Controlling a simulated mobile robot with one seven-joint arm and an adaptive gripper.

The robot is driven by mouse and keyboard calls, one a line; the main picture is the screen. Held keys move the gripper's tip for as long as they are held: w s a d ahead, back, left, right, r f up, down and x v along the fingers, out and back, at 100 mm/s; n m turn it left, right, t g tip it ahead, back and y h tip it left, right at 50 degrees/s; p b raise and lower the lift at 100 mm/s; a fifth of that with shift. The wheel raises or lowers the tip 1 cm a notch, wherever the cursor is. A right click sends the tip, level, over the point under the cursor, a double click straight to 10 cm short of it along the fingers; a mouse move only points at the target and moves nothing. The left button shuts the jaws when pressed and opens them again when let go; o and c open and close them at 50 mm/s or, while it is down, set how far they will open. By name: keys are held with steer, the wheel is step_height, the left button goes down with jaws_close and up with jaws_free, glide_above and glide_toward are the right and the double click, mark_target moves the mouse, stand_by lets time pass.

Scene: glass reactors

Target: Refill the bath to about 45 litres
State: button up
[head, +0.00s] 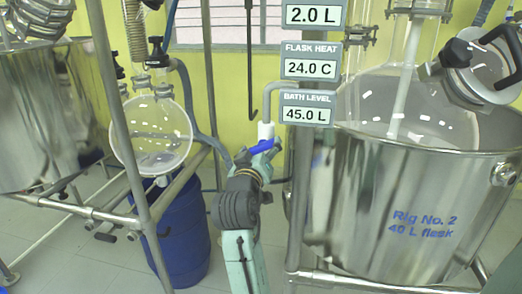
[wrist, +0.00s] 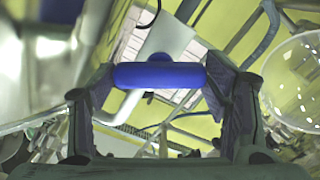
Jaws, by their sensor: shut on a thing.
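The bath level display (head: 307,109) reads 45.0 L. Below and left of it, a white valve (head: 266,130) with a blue lever handle (head: 262,146) sits at the end of a grey pipe. My gripper (head: 250,158) is at the lever, its fingers shut on it. In the wrist view the blue handle (wrist: 158,76) spans the gap between the two fingertips, with the white valve body (wrist: 158,40) behind it. The steel bath (head: 400,200), marked Rig No. 2, 40 L flask, stands on the right with a glass flask (head: 425,110) inside. Water flow is not visible.
A flask heat display (head: 310,61) reads 24.0 C; one above reads 2.0 L. A round glass receiver (head: 152,135) and a blue drum (head: 178,240) stand to the left among steel frame tubes. Another steel vessel (head: 40,115) is at far left.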

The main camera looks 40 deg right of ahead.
steer(key=c, duration=0.4)
steer(key=shift+m, duration=3)
steer(key=o, duration=1.1)
steer(key=shift+o, duration=0.2)
steer(key=shift+s+a, duration=0.1)
